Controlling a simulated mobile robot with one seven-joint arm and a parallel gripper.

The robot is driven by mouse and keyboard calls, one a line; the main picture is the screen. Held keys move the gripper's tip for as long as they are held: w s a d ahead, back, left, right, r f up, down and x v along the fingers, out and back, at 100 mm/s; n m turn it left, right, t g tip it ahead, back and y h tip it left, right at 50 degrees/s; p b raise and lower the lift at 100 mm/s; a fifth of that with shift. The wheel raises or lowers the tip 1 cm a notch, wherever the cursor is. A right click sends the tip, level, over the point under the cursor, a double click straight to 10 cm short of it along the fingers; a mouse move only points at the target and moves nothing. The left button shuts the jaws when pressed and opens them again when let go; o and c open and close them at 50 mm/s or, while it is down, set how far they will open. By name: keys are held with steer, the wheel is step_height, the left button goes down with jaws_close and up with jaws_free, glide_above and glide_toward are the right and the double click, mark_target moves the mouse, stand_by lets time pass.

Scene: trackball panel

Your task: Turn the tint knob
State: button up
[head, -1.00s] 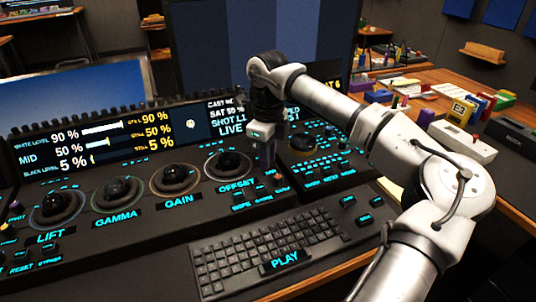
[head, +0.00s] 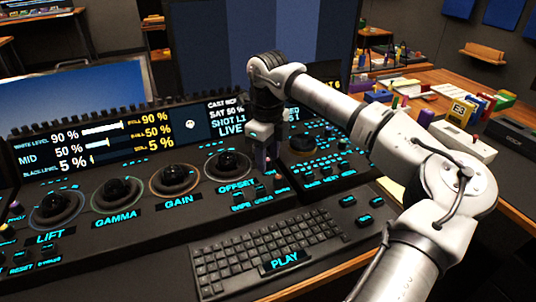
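My gripper (head: 264,165) points down over the dark control panel (head: 130,232), just right of the OFFSET trackball (head: 228,166). Its fingertips are small and dark against the panel, so I cannot tell whether they are open or shut, or touching anything. I cannot read a tint label in this view. A row of small knobs (head: 95,117) runs along the panel's top edge. The knob under my gripper, if there is one, is hidden by the gripper.
Trackballs labelled LIFT (head: 55,207), GAMMA (head: 118,192) and GAIN (head: 175,178) stand left of my gripper. A keyboard (head: 265,245) lies in front. Another dial (head: 302,143) is to the right. The screen strip (head: 95,145) stands behind the trackballs.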

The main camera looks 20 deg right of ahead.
mark_target(268, 160)
steer(key=shift+r, duration=0.1)
step_height(268, 160, up, 14)
steer(key=p, duration=0.1)
steer(key=shift+f, duration=0.2)
stand_by(0.6)
